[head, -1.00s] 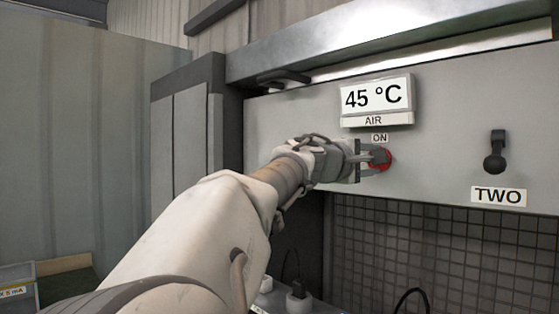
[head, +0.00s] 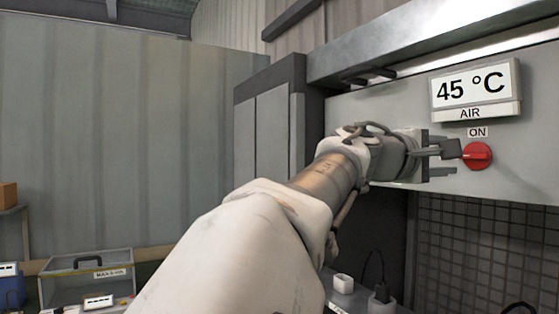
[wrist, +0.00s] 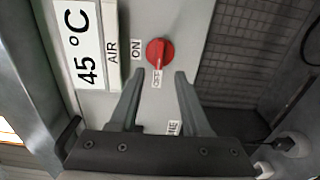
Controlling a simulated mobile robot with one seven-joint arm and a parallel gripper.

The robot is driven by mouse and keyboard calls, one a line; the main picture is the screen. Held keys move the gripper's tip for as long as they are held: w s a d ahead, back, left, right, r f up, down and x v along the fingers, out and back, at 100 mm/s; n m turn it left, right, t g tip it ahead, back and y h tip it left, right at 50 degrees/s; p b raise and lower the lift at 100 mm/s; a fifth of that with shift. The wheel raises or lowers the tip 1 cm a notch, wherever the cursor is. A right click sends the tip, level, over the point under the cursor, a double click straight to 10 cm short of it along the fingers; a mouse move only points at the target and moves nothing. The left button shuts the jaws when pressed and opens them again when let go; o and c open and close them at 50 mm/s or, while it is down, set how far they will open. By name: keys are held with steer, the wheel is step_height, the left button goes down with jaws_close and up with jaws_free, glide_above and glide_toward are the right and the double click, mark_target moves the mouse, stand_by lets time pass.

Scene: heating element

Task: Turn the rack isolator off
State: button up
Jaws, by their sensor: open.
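The rack isolator is a red rotary knob (head: 478,156) on the grey panel, under an ON label (head: 477,132). In the wrist view the knob (wrist: 160,52) shows beyond my fingertips, with the ON label (wrist: 137,49) to its left and an OFF label (wrist: 156,78) just below it. The knob's grip seems to lie along the OFF side. My gripper (head: 450,160) is open, just left of the knob in the head view. In the wrist view the space between its fingers (wrist: 160,77) is empty, and the fingertips look clear of the knob.
An AIR display (head: 475,90) reading 45 °C sits above the knob. A dark mesh (head: 480,245) lies below the panel. Plugs and a cable (head: 378,300) are under my arm. A clear case (head: 85,278) stands at lower left.

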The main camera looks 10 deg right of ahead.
steer(key=v, duration=0.9)
steer(key=shift+b, duration=0.45)
